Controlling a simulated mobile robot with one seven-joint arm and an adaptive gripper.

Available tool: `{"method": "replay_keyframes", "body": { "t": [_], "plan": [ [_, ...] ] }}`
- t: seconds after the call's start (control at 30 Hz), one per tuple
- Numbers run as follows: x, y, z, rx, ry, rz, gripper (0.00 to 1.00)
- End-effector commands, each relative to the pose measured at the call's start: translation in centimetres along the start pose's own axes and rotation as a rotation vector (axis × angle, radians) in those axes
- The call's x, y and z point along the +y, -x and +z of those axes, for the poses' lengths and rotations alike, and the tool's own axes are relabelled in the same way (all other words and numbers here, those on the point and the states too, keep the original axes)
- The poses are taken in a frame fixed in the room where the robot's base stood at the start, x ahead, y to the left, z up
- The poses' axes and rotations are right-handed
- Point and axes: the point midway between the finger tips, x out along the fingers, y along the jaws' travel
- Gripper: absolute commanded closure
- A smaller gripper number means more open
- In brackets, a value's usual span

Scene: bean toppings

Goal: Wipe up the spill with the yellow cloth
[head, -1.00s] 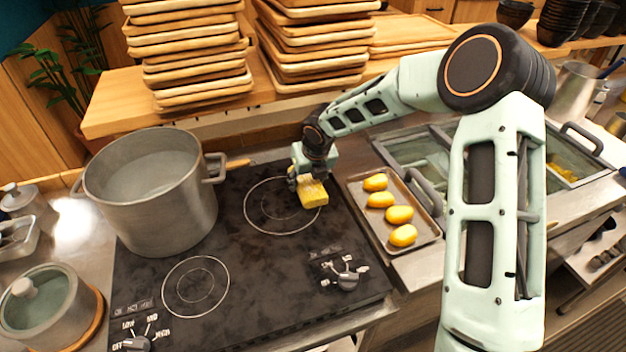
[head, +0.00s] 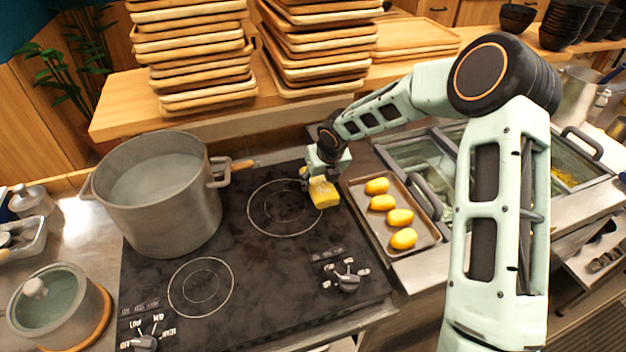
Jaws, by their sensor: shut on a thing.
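The yellow cloth (head: 324,193) is held in my gripper (head: 317,178), which points down at the right part of the black cooktop (head: 255,235). The gripper is shut on the cloth, and its fingers are partly hidden. The cloth hangs over the right edge of the rear burner ring; I cannot tell whether it touches the surface. The cooktop has dull, blotchy patches, but no clear outline of a spill can be made out.
A large steel pot (head: 160,195) stands on the cooktop's left. A tray (head: 424,242) of yellow oval items lies right of the cloth. Stacked wooden trays (head: 200,60) fill the shelf behind. A lidded pot (head: 62,305) is at front left. The cooktop's centre is clear.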

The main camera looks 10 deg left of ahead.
Motion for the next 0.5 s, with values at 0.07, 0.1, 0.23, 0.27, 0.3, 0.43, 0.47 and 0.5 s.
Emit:
{"method": "replay_keyframes", "body": {
  "t": [0.07, 0.1, 0.23, 0.27, 0.3, 0.43, 0.47, 0.5],
  "plan": [
    [-0.68, 0.07, -0.18, 0.006, -0.002, -0.003, 0.79],
    [-0.85, 0.04, -0.20, 0.006, -0.002, -0.003, 0.79],
    [-1.05, -0.11, -0.26, 0.005, 0.000, -0.003, 0.79],
    [-1.05, -0.13, -0.27, 0.005, 0.000, -0.003, 0.79],
    [-1.05, -0.14, -0.27, 0.005, 0.000, -0.003, 0.79],
    [-1.03, -0.14, -0.27, 0.005, 0.000, -0.003, 0.79],
    [-1.00, -0.14, -0.27, 0.005, 0.000, -0.003, 0.79],
    [-0.93, -0.15, -0.26, 0.005, 0.000, -0.003, 0.79]
  ]
}}
